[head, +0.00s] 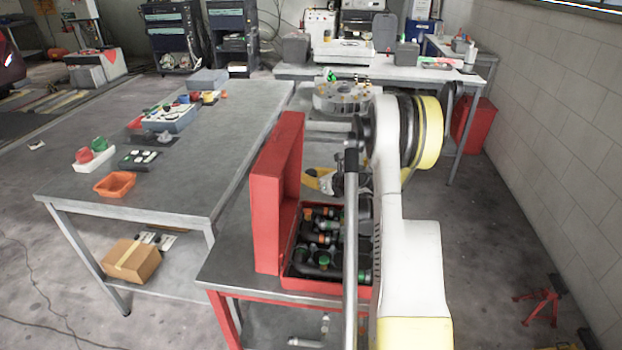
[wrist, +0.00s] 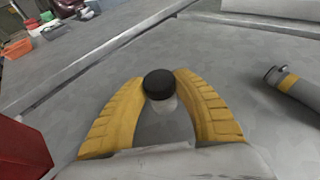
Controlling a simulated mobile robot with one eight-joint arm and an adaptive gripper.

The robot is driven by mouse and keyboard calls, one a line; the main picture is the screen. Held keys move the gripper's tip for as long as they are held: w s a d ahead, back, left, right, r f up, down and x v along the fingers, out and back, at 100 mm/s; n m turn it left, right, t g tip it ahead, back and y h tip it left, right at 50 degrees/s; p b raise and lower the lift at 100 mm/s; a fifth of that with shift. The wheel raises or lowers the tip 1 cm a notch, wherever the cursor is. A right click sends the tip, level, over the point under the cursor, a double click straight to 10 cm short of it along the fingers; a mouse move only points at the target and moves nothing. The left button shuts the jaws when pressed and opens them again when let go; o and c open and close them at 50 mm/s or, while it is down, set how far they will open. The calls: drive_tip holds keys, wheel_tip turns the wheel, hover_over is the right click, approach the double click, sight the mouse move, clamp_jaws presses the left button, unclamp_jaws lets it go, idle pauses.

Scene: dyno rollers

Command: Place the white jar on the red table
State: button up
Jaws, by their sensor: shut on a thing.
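My gripper (wrist: 160,105) has its yellow fingers shut on the white jar (wrist: 167,106), which has a black lid (wrist: 158,84). The jar sits between the fingertips; its lower part is hidden. In the head view my gripper (head: 320,180) shows partly behind my arm, beyond the open red case, and the jar cannot be made out. The red table (head: 238,272) has a grey top and red legs. In the wrist view a grey top (wrist: 225,75) lies below the jar. I cannot tell whether the jar touches it.
An open red case (head: 278,195) with black fittings stands on the red table; its raised lid also shows in the wrist view (wrist: 20,150). A grey cylinder (wrist: 298,92) lies to the right. A long grey table (head: 200,190) with bins stands left.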

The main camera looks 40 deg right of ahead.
drive_tip(key=o, duration=1.2)
drive_tip(key=shift+c, duration=0.2)
drive_tip(key=shift+r, duration=0.15)
drive_tip(key=p+v, duration=0.3)
drive_tip(key=v, duration=0.9)
drive_tip(key=shift+p, duration=0.35)
